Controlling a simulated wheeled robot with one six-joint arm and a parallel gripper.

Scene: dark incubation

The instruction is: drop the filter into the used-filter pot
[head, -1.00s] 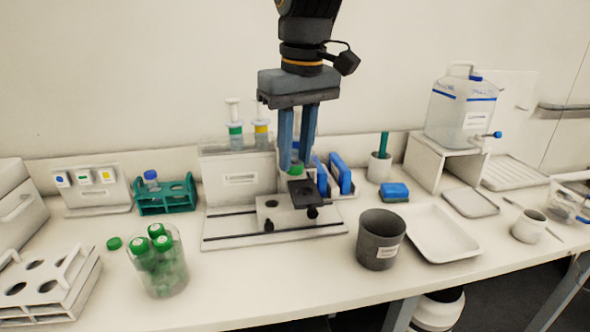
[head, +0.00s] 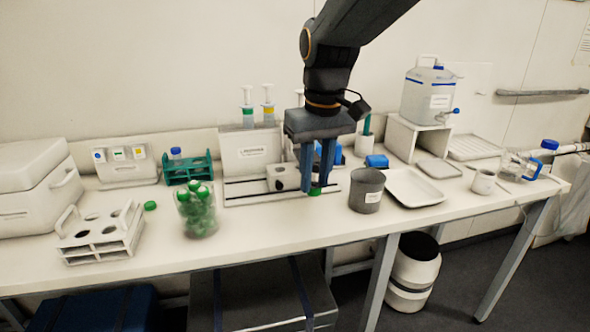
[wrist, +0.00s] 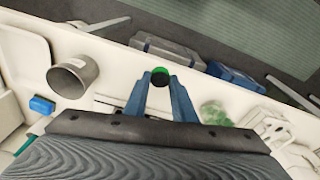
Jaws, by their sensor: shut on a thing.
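My gripper (head: 317,188) is shut on a small round filter (head: 315,192) with a green rim, held between the blue fingertips. In the wrist view the filter (wrist: 160,74) shows a dark face and a green edge. A dark grey pot (head: 367,192) with a white label stands just to the right of my gripper in the head view. The pot (wrist: 74,76) shows to the left of the fingers in the wrist view, its mouth open. The filter is apart from the pot.
A white stand (head: 284,177) is behind my gripper. A jar of green-capped items (head: 198,210) stands to the left, and a white tray (head: 413,188) lies right of the pot. The bench front between jar and pot is clear.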

